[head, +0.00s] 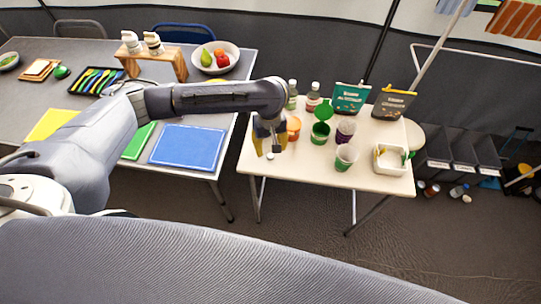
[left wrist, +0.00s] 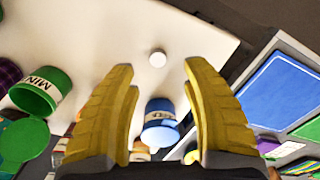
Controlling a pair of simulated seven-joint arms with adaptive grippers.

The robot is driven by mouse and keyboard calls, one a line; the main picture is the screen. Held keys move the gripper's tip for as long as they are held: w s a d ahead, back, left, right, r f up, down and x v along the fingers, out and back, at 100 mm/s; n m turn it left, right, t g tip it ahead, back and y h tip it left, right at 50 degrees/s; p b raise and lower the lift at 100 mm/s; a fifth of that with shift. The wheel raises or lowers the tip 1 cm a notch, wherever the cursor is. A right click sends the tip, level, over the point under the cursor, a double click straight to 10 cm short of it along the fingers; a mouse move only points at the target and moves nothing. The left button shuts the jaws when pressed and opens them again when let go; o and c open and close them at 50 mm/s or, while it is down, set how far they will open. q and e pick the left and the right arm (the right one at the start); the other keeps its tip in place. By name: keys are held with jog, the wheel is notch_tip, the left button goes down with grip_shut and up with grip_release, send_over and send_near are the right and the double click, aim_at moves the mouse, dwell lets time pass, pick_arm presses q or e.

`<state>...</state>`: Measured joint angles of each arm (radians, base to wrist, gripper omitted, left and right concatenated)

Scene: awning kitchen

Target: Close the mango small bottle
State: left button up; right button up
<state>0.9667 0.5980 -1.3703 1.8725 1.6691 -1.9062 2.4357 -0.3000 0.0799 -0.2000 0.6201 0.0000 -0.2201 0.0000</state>
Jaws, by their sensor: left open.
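My left gripper (head: 270,147) is open above the front left part of the small cream table. Two small bottles stand at the table's back, a greenish one (head: 292,98) and one with white and red (head: 313,98). I cannot read which is mango. My right gripper is not in view.
An orange cup (head: 293,127), green cup (head: 320,132) and other cups crowd the cream table (head: 290,170). Two pouches (head: 350,97) stand behind. A white bin (head: 390,160) is at right. A blue cup (left wrist: 160,128) shows between the fingers' lower parts. The table's front is clear.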

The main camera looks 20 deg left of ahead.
aim_at(270, 155)
pick_arm(q)
jog(key=shift+f, duration=0.35)
jog(key=shift+w+f, duration=0.15)
jog(key=shift+f, duration=2.3)
jog(key=shift+c, duration=0.6)
jog(key=c, duration=0.9)
